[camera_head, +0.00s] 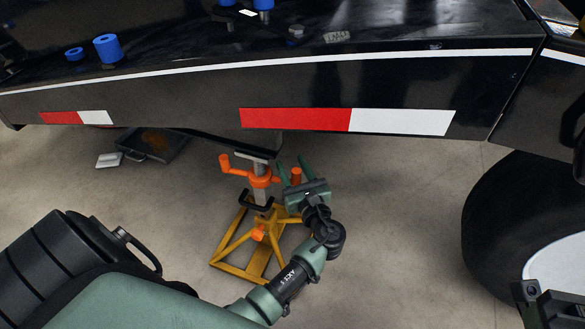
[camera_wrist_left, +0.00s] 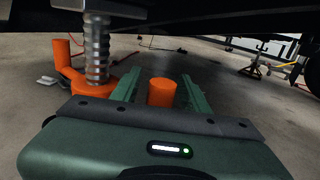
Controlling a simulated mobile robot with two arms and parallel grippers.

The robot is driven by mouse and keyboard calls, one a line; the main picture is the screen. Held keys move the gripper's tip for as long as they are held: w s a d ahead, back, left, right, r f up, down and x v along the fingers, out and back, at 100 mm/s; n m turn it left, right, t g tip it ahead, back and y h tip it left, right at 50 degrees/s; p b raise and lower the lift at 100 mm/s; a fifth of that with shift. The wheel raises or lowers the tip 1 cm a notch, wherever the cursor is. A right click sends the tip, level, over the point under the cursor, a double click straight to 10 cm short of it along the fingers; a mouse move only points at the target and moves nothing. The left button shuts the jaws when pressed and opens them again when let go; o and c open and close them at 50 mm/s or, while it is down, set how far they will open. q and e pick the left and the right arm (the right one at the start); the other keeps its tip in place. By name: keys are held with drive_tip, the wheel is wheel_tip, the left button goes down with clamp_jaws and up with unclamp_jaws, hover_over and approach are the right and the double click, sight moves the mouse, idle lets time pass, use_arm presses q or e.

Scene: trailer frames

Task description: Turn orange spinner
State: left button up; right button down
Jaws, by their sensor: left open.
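The orange spinner (camera_head: 261,181) sits around the threaded metal screw of a yellow jack stand (camera_head: 238,269), under the trailer's edge. One upright orange handle (camera_head: 225,163) stands on its left, and an orange peg (camera_head: 296,176) on its right. My left gripper (camera_head: 293,167) is at the right side of the spinner, fingers open and pointing away from me. In the left wrist view the peg (camera_wrist_left: 161,92) stands between the two green fingers, with a gap visible to the right finger. The spinner's hub (camera_wrist_left: 88,84) is left of the fingers there.
The black trailer side (camera_head: 200,92) with red and white strips hangs close above the gripper. A wheel (camera_head: 510,230) stands at the right. A dark tray (camera_head: 152,145) lies on the floor behind left. Floor right of the stand is clear.

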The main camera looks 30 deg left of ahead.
use_arm(q)
clamp_jaws()
drive_tip(key=shift+f, duration=0.1)
idle(1.3)
